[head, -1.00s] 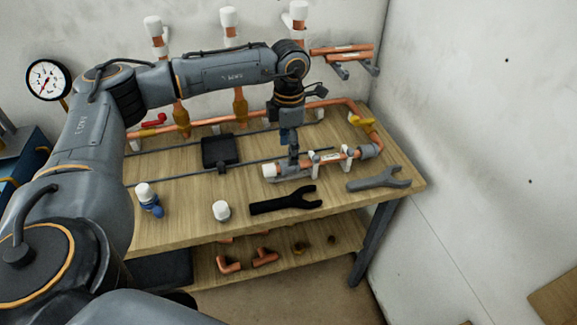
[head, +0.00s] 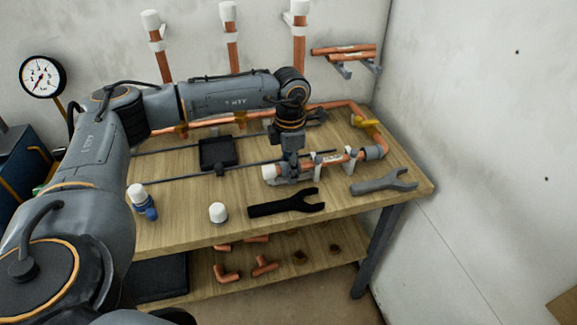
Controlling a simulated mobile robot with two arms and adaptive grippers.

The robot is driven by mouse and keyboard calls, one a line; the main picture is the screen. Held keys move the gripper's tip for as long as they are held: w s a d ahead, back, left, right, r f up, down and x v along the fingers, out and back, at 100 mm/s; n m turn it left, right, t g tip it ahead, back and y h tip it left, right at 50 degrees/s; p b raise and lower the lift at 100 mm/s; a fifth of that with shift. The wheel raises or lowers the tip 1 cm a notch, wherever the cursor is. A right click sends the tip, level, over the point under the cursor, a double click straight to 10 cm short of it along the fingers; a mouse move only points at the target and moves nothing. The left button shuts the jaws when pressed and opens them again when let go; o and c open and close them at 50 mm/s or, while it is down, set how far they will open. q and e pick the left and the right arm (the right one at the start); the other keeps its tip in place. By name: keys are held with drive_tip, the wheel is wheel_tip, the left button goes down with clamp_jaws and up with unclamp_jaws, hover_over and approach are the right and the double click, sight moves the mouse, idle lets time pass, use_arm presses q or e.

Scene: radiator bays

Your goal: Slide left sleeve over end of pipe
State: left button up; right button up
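A short copper pipe (head: 337,160) lies level in white clips near the right end of the workbench. A grey sleeve (head: 374,152) is around the pipe's right end. At the pipe's left end is a pale, white-looking piece (head: 268,172), and grey parts lie under and beside it. I cannot tell which of these is the left sleeve. My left gripper (head: 289,170) points down over the left stretch of the pipe. Its fingertips are small and blend with the grey parts, so its grip is unclear. My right gripper is not in view.
A black tray (head: 218,153) is left of my gripper.

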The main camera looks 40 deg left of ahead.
use_arm(q)
drive_tip(key=shift+c, duration=1.3)
drive_tip(key=shift+w+d, duration=0.9)
drive_tip(key=shift+w, duration=0.1)
drive_tip(key=o, duration=1)
drive_tip(key=shift+a, duration=0.1)
wheel_tip(320, 180, up, 7)
drive_tip(key=p, duration=0.4)
drive_tip(key=shift+p, duration=0.3)
